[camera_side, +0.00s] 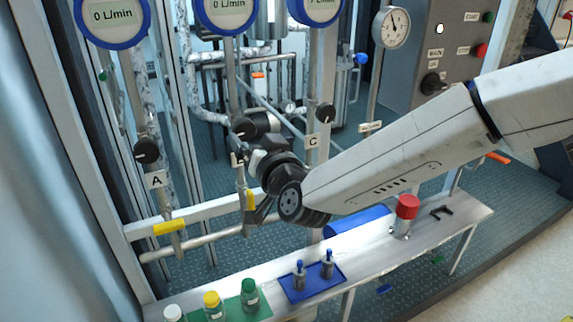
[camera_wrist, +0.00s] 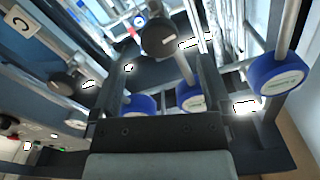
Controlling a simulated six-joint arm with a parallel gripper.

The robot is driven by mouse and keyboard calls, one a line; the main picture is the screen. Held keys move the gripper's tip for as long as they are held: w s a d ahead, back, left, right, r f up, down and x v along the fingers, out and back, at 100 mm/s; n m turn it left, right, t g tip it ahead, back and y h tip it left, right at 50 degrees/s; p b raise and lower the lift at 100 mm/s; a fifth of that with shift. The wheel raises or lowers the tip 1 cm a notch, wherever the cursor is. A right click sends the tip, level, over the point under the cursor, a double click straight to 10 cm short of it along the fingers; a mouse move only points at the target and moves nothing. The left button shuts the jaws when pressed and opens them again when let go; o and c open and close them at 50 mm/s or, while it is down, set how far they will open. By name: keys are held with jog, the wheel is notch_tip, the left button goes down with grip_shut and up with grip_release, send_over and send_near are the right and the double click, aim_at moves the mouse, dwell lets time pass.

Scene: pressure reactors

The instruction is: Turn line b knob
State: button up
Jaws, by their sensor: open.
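The line B knob (camera_side: 244,127) is a dark round knob on the middle vertical pipe in the side view. Its label (camera_side: 237,159) is partly hidden by my arm. My gripper (camera_side: 262,128) is beside this knob, and its fingers are hard to make out there. In the wrist view a dark round knob (camera_wrist: 158,38) shows between and beyond the two fingers of my gripper (camera_wrist: 160,62). The fingers are spread apart and hold nothing. I cannot tell whether either finger touches the knob.
Knob A (camera_side: 146,150) is to the left and knob C (camera_side: 326,112) close on the right. Yellow valve handles (camera_side: 169,228) are lower down. A bench (camera_side: 455,214) below carries bottles, a blue tray (camera_side: 312,292) and a red-capped container (camera_side: 406,208).

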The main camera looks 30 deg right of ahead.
aim_at(246, 132)
jog(key=shift+n, duration=1.7)
jog(key=shift+w, duration=3.85)
jog(key=c, duration=1.3)
